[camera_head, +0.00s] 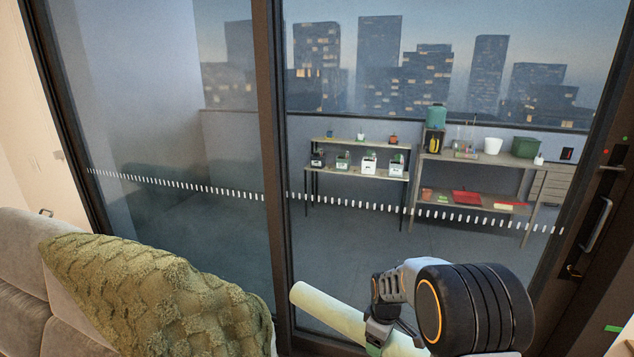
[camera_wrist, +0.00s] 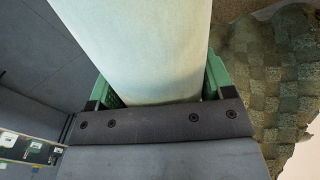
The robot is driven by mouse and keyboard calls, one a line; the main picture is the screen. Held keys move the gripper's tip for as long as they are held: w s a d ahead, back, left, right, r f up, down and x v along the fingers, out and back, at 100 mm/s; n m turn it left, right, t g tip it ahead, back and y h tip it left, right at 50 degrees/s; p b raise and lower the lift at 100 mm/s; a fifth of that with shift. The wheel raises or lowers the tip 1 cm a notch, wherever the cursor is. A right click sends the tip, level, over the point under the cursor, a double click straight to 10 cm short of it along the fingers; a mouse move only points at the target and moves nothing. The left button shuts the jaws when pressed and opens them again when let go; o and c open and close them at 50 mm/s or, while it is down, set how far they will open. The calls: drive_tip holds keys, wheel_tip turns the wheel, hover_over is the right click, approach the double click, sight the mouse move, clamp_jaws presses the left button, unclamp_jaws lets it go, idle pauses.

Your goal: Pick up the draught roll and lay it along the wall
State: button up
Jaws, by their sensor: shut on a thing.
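The draught roll (camera_head: 330,308) is a long pale cream-green cylinder. In the head view it slants from the middle down to the right, in front of the glass door, and my arm hides part of it. My gripper (camera_head: 378,338) is shut on the roll. In the wrist view the roll (camera_wrist: 146,50) fills the space between the two green fingers of my gripper (camera_wrist: 160,88). It is held up off the floor. Its lower right end is partly hidden behind my arm in the head view.
A grey sofa (camera_head: 22,262) with a green knitted throw (camera_head: 150,290) stands at the left. A dark-framed sliding glass door (camera_head: 272,150) spans the view, with a handle (camera_head: 597,225) at right. Beyond the glass are shelves (camera_head: 357,175) with pots and a workbench (camera_head: 480,160).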

drive_tip(key=shift+r+p, duration=1.25)
drive_tip(key=shift+r, duration=0.3)
